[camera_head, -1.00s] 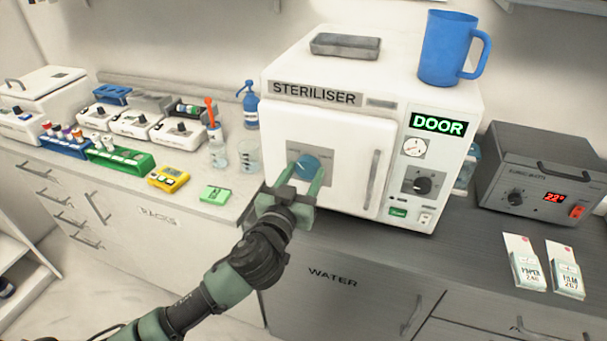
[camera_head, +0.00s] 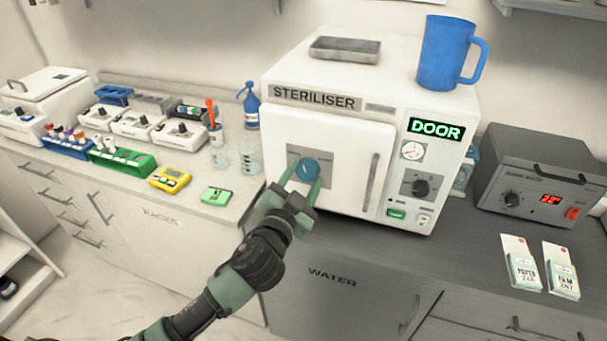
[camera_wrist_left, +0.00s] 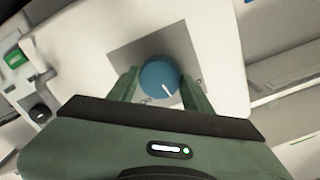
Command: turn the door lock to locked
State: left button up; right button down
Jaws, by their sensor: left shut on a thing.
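The door lock is a round blue knob (camera_head: 307,169) with a white pointer line, on a grey plate (camera_head: 322,176) on the steriliser's white door (camera_head: 345,140). It also shows in the left wrist view (camera_wrist_left: 160,80), where its white line points down and to the right. My left gripper (camera_head: 303,182) is at the front of the knob, with a green finger on either side of it, shut on it. In the left wrist view the fingers (camera_wrist_left: 158,92) flank the knob. Small marks on the plate are too small to read. My right gripper is not in view.
The steriliser (camera_head: 290,78) has a lit green DOOR sign (camera_head: 436,129), a dark dial (camera_head: 421,188) and a vertical door handle (camera_head: 369,183). A blue jug (camera_head: 446,52) and grey tray (camera_head: 345,49) stand on top. Beakers (camera_head: 249,156) stand to the left.

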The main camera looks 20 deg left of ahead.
pick_arm(q)
jog(key=m+p, duration=0.2)
jog(key=m, duration=0.4)
jog(key=shift+m, duration=0.3)
jog(key=m+p, duration=0.2)
jog(key=m, duration=0.2)
jog(key=shift+m, duration=0.4)
jog(key=shift+f, duration=0.1)
jog(key=o, duration=1.4)
jog(key=s+b, duration=0.2)
jog(key=s, duration=0.5)
jog(key=shift+s+a, duration=0.1)
jog(key=shift+s, duration=0.3)
